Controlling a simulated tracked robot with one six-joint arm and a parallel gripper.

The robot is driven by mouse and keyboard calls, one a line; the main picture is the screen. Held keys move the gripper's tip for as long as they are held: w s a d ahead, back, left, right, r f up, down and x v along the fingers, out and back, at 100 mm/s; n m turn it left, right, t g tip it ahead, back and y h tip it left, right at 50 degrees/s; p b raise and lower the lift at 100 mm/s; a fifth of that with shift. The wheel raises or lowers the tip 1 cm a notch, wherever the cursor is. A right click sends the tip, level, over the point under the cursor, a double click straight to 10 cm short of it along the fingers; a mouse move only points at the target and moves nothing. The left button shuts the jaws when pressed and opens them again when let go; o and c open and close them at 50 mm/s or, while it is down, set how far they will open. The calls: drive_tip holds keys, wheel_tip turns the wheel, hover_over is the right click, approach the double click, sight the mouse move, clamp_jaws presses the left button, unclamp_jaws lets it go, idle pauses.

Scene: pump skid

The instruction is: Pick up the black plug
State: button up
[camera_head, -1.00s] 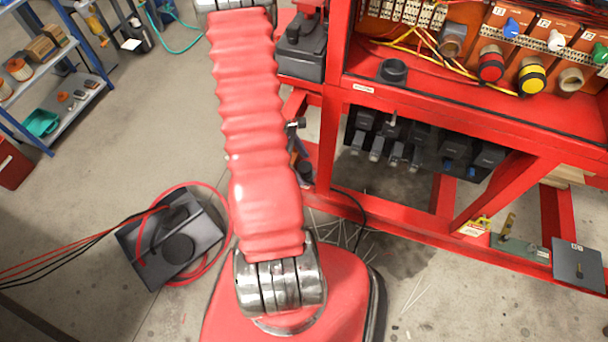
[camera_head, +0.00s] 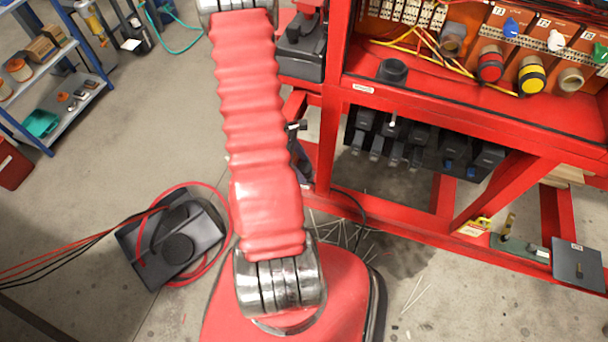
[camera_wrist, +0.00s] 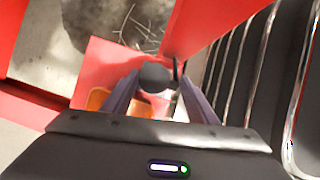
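In the wrist view my gripper (camera_wrist: 158,82) has its two fingers apart, with a clear gap between them. A dark round thing (camera_wrist: 156,75), probably the black plug, shows between the fingertips. I cannot tell whether it lies between the fingers or just beyond them, and no clear contact shows.
The red skid frame (camera_head: 440,105) is on the right, with a red plug (camera_head: 490,66) and a yellow plug (camera_head: 532,77). Black connectors (camera_head: 420,140) hang below its shelf. In the wrist view, shiny metal bars (camera_wrist: 238,65) run close beside the right finger.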

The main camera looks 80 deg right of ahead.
sight(301, 168)
drive_tip(key=c, duration=0.7)
drive_tip(key=shift+o, duration=0.2)
wheel_tip(301, 168, up, 10)
idle(0.5)
idle(0.9)
